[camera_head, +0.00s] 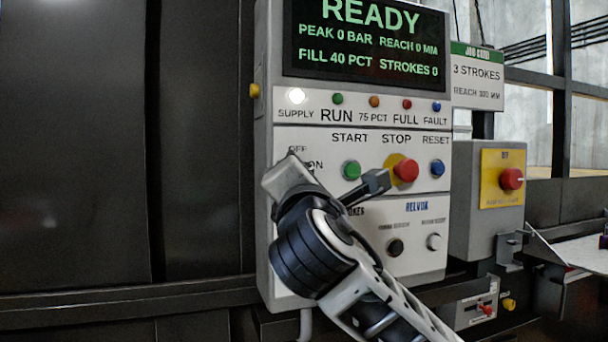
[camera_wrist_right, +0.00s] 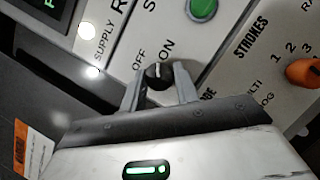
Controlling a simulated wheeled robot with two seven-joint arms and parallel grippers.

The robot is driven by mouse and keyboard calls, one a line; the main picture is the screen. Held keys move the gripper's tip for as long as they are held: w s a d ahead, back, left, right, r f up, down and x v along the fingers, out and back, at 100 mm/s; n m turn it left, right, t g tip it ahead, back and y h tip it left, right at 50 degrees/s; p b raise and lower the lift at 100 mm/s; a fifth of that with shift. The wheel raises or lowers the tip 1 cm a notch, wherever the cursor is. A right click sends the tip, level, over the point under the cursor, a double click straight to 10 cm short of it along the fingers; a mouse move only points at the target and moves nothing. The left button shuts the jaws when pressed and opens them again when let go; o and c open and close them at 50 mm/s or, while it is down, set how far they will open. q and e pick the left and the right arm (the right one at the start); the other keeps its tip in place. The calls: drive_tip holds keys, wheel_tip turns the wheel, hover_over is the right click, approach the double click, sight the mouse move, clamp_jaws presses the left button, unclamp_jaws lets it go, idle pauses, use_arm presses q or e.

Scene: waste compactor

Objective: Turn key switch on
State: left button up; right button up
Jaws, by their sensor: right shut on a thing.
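The key switch (camera_wrist_right: 158,73) is a small dark round knob with a pale mark, below the OFF and ON labels on the control panel in the right wrist view. Its mark points roughly between the two labels; I cannot tell the exact position. My right gripper (camera_wrist_right: 157,80) has one finger on each side of the knob and is shut on it. In the head view my right gripper (camera_head: 292,168) covers the switch, with only the OFF and ON labels showing beside it. My left gripper is not in view.
The panel display (camera_head: 366,38) reads READY, and the white SUPPLY lamp (camera_head: 296,96) is lit. Green START (camera_head: 352,170) and red STOP (camera_head: 405,171) buttons sit right of the switch. An orange selector (camera_wrist_right: 302,72) is nearby. A red-knobbed box (camera_head: 511,179) stands further right.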

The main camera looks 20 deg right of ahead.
drive_tip(key=shift+m, duration=0.5)
drive_tip(key=o, duration=1)
drive_tip(key=shift+c, duration=0.2)
drive_tip(key=b+v, duration=0.3)
drive_tip(key=v, duration=1.3)
drive_tip(key=shift+a+r, duration=0.2)
drive_tip(key=shift+r, duration=0.05)
